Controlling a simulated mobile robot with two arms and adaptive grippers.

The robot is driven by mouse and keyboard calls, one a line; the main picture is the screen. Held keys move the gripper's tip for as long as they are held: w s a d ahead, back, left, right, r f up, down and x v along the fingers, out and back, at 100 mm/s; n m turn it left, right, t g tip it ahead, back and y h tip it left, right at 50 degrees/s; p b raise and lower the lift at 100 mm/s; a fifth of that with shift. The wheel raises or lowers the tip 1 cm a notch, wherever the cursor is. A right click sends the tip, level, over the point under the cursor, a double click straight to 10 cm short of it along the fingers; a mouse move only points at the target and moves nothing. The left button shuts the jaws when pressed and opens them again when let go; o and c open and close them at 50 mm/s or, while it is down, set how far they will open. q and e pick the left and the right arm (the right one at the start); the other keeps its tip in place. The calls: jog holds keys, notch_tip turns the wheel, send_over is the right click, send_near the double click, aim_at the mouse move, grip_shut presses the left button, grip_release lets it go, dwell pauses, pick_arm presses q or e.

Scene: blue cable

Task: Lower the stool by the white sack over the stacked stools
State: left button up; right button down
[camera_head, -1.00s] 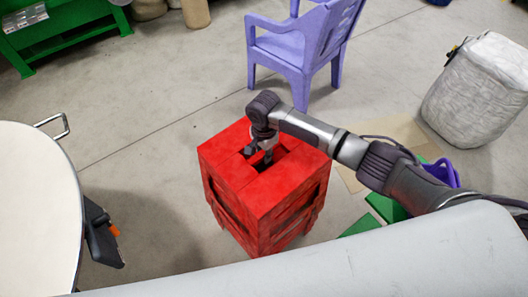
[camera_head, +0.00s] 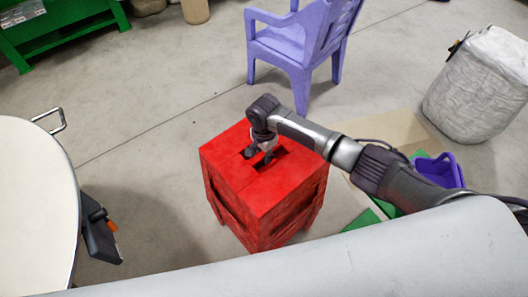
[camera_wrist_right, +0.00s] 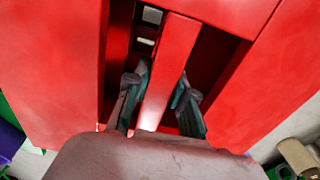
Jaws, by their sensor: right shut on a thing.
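The red stool (camera_head: 232,172) has a flat square top with a slot across its middle. It sits in line over the red stacked stools (camera_head: 240,232); I cannot tell from here whether it rests fully on them. My right gripper (camera_head: 262,156) reaches into the slot from above. In the right wrist view, its two fingers (camera_wrist_right: 160,100) are on both sides of the stool's red centre bar (camera_wrist_right: 170,62), shut on it. The white sack (camera_head: 480,88) stands on the floor at the upper right. My left gripper is not in view.
A purple chair (camera_head: 305,45) stands behind the stack. A purple basket (camera_head: 442,170) and green pieces (camera_head: 364,220) lie at the right, partly behind my arm. A round white table (camera_head: 35,210) is at the left.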

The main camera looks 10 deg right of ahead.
jog(key=shift+w, duration=0.1)
jog(key=c, duration=1)
grip_release()
jog(key=shift+o, duration=0.5)
jog(key=shift+s+f, duration=0.1)
jog(key=shift+s, duration=0.1)
notch_tip(320, 180, up, 12)
jog(key=shift+w, duration=0.1)
